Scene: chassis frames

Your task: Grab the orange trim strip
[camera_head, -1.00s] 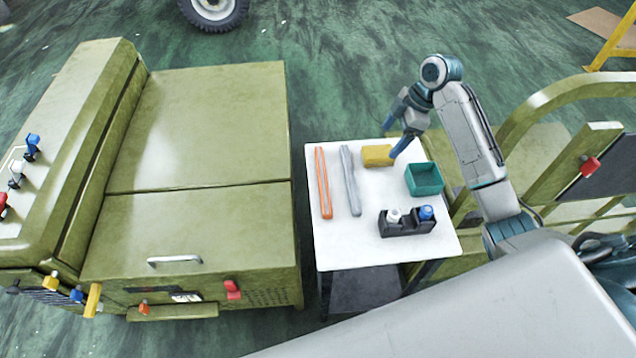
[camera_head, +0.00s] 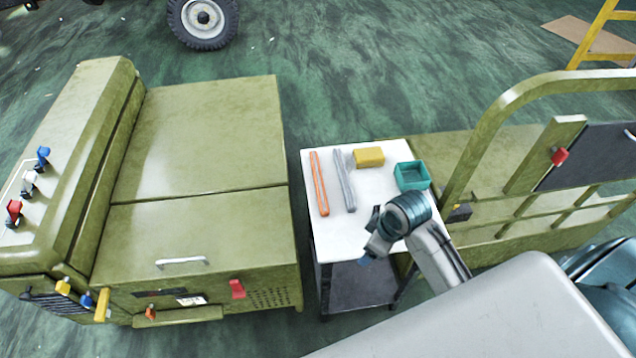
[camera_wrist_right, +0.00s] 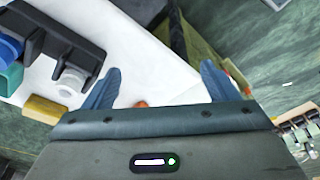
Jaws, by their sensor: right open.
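The orange trim strip (camera_head: 319,184) lies along the left side of the small white table (camera_head: 330,237), left of a grey strip (camera_head: 344,181). My right gripper (camera_head: 368,240) hangs over the table's near edge, right of and nearer than the orange strip, apart from it. In the right wrist view my two blue fingers (camera_wrist_right: 160,86) are spread with nothing between them. A small orange bit (camera_wrist_right: 141,104), probably the strip's end, peeks over the gripper body. My left gripper is not in view.
A yellow block (camera_head: 369,157) and a teal bin (camera_head: 411,175) stand at the table's far right. An olive machine (camera_head: 200,225) stands left.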

